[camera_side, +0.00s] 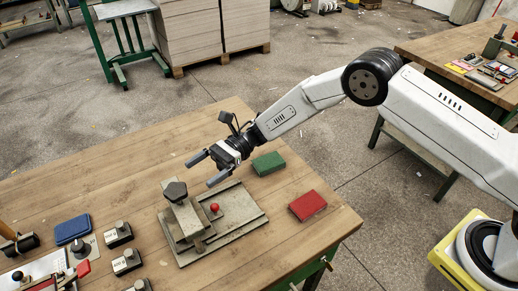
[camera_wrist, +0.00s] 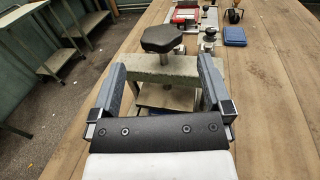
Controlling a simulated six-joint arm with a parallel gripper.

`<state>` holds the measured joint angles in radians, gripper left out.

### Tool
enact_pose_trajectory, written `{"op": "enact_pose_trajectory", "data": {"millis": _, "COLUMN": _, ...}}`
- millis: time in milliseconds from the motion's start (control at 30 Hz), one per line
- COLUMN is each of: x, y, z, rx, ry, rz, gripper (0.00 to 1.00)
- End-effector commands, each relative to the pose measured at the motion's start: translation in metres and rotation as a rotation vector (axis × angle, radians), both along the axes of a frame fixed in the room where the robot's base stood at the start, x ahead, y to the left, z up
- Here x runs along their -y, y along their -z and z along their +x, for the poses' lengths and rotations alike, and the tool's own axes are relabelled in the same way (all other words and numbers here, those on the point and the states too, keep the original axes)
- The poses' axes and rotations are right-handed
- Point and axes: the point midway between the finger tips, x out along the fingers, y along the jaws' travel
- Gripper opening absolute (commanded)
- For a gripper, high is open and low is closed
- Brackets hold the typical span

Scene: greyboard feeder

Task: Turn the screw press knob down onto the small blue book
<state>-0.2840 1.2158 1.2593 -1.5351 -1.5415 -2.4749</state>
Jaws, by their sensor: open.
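The screw press (camera_side: 190,222) stands on a flat base plate near the middle of the wooden table. Its dark, many-sided knob (camera_side: 175,190) sits on top of an upright screw; it also shows in the wrist view (camera_wrist: 162,38), above the grey crossbar (camera_wrist: 150,66). A small blue book (camera_side: 73,229) lies at the left of the table, apart from the press; it also shows in the wrist view (camera_wrist: 235,36). My gripper (camera_side: 207,168) is open and empty, above and behind the press, not touching the knob. What lies under the press plate is mostly hidden.
A green book (camera_side: 268,163) and a red book (camera_side: 307,205) lie right of the press. A red ball handle (camera_side: 214,207) stands on the base plate. Small knobbed blocks (camera_side: 118,235) stand at the left. The table's back left is clear.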

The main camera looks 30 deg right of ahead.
Motion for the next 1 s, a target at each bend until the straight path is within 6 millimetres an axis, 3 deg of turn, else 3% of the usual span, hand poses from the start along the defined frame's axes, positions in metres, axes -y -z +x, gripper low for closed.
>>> {"op": "enact_pose_trajectory", "data": {"millis": 267, "x": -0.01, "y": 0.0, "z": -0.003, "rx": 0.0, "ry": 0.001, "rz": 0.0, "gripper": 1.0}}
{"op": "enact_pose_trajectory", "data": {"millis": 700, "x": -0.059, "y": 0.0, "z": -0.015, "rx": 0.002, "ry": 0.0, "rz": 0.001, "gripper": 1.0}}
{"op": "enact_pose_trajectory", "data": {"millis": 1000, "x": -0.076, "y": 0.0, "z": -0.018, "rx": 0.001, "ry": 0.002, "rz": 0.001, "gripper": 1.0}}
